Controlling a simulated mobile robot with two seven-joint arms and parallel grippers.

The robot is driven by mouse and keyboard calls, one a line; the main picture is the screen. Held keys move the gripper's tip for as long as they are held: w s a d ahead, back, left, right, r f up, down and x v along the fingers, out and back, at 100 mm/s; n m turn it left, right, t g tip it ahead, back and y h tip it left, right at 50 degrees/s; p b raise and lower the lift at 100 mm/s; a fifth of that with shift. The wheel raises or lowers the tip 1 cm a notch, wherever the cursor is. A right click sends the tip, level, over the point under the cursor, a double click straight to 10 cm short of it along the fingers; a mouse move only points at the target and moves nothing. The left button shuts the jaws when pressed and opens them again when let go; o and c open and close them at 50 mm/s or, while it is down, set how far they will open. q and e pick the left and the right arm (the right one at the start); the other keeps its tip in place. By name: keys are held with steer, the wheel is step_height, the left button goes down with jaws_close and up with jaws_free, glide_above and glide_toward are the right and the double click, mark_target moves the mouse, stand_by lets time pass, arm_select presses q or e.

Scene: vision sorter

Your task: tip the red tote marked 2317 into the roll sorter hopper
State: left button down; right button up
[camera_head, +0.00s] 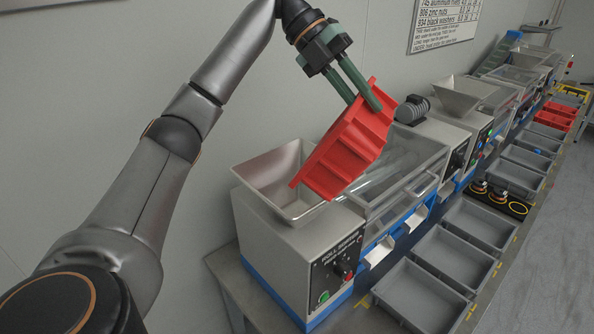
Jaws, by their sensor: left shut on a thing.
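The red tote (343,148) is steeply tilted above the right side of the roll sorter hopper (262,178). Its underside and ribbed outer wall face me, so its inside and any marking are hidden. My left gripper (362,99) is shut on the tote's upper edge. The tote's lower end hangs over the hopper's right rim; I cannot tell whether they touch. The visible part of the hopper looks empty. The roll sorter (300,262) stands on the bench with its name on the front panel. My right gripper is not in view.
A clear cover (405,165) lies right of the hopper. Grey trays (425,292) line the bench front. Another hopper (462,95) and more machines stand farther back, with red totes (553,119) at the far right. A wall sign (443,22) hangs behind.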

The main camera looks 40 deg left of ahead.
arm_select(q)
steer(key=shift+s+a+r+h, duration=0.15)
steer(key=shift+r+h, duration=0.1)
steer(key=shift+h, duration=0.25)
steer(key=shift+t, duration=0.3)
steer(key=shift+a+h+b, duration=0.25)
steer(key=shift+h+b, duration=0.3)
steer(key=shift+h, duration=0.05)
steer(key=shift+s+a+h+b, duration=0.2)
steer(key=shift+a+h+b, duration=0.2)
steer(key=shift+a+b, duration=0.1)
steer(key=shift+a, duration=0.1)
steer(key=a+b, duration=0.1)
steer(key=s+a+t+h, duration=0.1)
steer(key=a, duration=0.1)
steer(key=a+h+b, duration=0.1)
steer(key=shift+s+a+r+b, duration=0.2)
steer(key=shift+s+r+b, duration=0.1)
steer(key=shift+s+b, duration=0.1)
